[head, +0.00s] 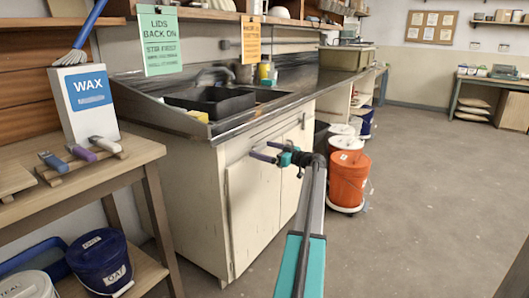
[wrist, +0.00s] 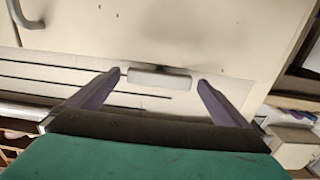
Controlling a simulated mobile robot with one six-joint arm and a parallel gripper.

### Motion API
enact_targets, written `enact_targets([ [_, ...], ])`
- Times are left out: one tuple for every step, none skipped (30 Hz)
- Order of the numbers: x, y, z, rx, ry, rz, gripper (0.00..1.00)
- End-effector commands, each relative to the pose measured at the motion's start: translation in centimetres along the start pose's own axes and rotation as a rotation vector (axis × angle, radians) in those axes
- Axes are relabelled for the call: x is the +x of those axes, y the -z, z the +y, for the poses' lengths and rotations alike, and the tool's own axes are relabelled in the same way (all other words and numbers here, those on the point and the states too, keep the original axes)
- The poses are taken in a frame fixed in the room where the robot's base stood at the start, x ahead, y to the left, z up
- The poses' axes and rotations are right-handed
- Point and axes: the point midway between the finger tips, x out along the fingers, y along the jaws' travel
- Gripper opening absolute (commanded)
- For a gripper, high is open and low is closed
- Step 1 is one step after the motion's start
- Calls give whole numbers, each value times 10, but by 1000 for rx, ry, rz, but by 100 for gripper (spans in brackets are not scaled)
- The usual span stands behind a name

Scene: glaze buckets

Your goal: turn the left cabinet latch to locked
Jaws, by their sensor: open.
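In the wrist view, a pale grey bar (wrist: 160,80), seemingly the left cabinet latch, lies crosswise on the cream cabinet front (wrist: 200,35). My gripper (wrist: 159,77) is open, with one purple finger near each end of the bar. Narrow gaps show at both ends in the picture; I cannot tell the depth between fingers and bar. In the head view, my gripper (head: 260,150) is at the upper part of the cream cabinet (head: 255,205), under the dark counter. The latch is not clear there, by my gripper. I cannot read its locked or unlocked mark.
A wooden bench (head: 90,175) with a wax box (head: 85,103) stands at left. A blue bucket (head: 100,262) sits on its lower shelf. An orange bucket (head: 347,180) and white-lidded buckets stand right of the cabinet. The floor (head: 440,180) at right is open.

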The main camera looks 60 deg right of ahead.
Motion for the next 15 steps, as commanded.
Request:
enact_targets([
  [0, 0, 0, 0, 0, 0, 100],
  [0, 0, 0, 0, 0, 0, 100],
  [0, 0, 0, 0, 0, 0, 95],
  [-1, 0, 0, 0, 0, 0, 90],
  [-1, 0, 0, 0, 0, 0, 85],
  [-1, 0, 0, 0, -1, 0, 78],
  [-1, 0, 0, 0, -1, 0, 73],
  [-1, 0, 0, 0, 0, 0, 68],
  [-1, 0, 0, 0, 0, 0, 61],
  [-1, 0, 0, 0, 0, 0, 59],
  [-3, 0, -8, 0, -1, 0, 59],
  [-2, 0, -4, 0, 1, 0, 59],
  [-2, 0, -3, 1, 2, -1, 59],
  [-2, 0, -3, 3, 3, -1, 59],
  [-1, 0, -2, 5, 3, -1, 59],
])
